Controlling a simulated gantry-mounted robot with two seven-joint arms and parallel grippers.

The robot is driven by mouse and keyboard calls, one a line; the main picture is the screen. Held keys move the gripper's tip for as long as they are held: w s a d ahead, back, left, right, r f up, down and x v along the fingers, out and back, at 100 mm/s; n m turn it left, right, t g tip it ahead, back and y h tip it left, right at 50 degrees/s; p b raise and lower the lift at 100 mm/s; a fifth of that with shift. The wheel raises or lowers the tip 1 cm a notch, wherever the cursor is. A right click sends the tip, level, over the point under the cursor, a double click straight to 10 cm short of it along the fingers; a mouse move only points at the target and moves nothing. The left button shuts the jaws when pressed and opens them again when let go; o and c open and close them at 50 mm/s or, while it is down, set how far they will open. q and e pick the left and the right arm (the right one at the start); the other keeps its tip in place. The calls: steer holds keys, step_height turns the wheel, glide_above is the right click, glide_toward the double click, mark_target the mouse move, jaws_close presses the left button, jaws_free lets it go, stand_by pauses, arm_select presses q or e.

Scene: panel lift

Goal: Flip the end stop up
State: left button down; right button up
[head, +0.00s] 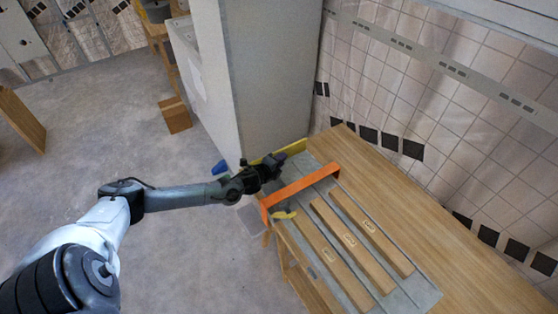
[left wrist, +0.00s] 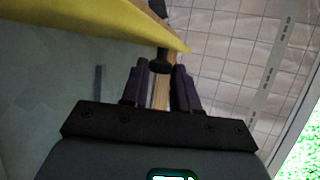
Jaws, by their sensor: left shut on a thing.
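The end stop looks to be the yellow strip (head: 292,149) across the far end of the grey slatted board on the wooden bench. In the left wrist view a yellow flap (left wrist: 95,22) fills the upper left, with a dark knob (left wrist: 160,62) by its lower edge. My left gripper (head: 274,164) is at that far end, in front of part of the strip. In the left wrist view its two dark fingers (left wrist: 160,82) are close around the knob. The arm hides part of the strip, so its exact tilt is unclear. My right gripper is out of view.
An orange bar (head: 300,186) crosses the grey board (head: 412,300) just nearer than my gripper. Several wooden slats (head: 372,232) lie on the board. A small yellow curved piece (head: 284,214) sits by the bar. A tall grey cabinet (head: 270,70) stands close behind; a tiled wall is at right.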

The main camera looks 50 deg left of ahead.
arm_select(q)
steer(key=shift+f, duration=0.15)
steer(key=c, duration=0.9)
jaws_free()
steer(key=shift+s+d+r, duration=0.2)
steer(key=shift+s+r, duration=0.15)
steer(key=shift+s, duration=0.2)
steer(key=p+v, duration=0.2)
steer(key=v, duration=0.7)
steer(key=shift+s+p, duration=0.25)
steer(key=shift+p, duration=0.05)
steer(key=shift+r, duration=0.1)
